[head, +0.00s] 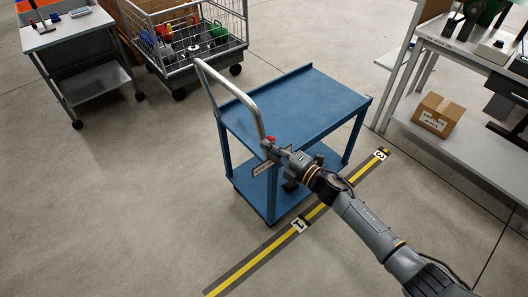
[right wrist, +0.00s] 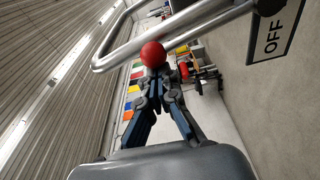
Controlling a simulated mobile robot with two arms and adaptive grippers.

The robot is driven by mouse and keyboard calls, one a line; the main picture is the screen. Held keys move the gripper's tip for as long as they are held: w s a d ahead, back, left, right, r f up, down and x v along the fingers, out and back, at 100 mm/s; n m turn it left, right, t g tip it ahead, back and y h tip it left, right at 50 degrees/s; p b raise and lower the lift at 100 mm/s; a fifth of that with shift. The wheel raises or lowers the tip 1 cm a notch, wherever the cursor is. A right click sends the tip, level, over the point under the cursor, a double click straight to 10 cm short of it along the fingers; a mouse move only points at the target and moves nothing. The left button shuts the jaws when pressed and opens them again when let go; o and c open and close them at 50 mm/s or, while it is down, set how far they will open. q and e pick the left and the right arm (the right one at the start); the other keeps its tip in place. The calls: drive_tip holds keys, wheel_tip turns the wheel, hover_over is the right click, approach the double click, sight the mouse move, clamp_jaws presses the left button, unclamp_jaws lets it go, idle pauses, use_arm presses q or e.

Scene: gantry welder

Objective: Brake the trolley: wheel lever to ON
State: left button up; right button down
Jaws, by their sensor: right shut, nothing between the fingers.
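The blue trolley (head: 290,105) has two shelves and a bent metal push handle (head: 232,88) at its left end. A red ball knob (head: 270,139) shows by the handle's lower end, at the tip of my right gripper (head: 277,150). In the right wrist view, the red knob (right wrist: 153,54) sits right at the fingertips of the right gripper (right wrist: 157,78), on a rod that runs toward a plate marked OFF (right wrist: 275,35). The fingers are shut with nothing between them; contact with the knob is unclear. My left gripper is out of view.
Yellow-black floor tape (head: 255,265) with number markers runs beside the trolley. A wire cart (head: 180,70) with several items stands behind left, a small table (head: 65,28) at far left. A grey bench (head: 465,130) with a cardboard box (head: 438,115) is at right. Floor at front left is clear.

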drive_tip(key=w+d+m+b, duration=0.3)
drive_tip(key=w+d+m, duration=0.2)
drive_tip(key=d+m, duration=0.2)
drive_tip(key=shift+t, duration=0.4)
idle(0.5)
drive_tip(key=shift+r, duration=0.1)
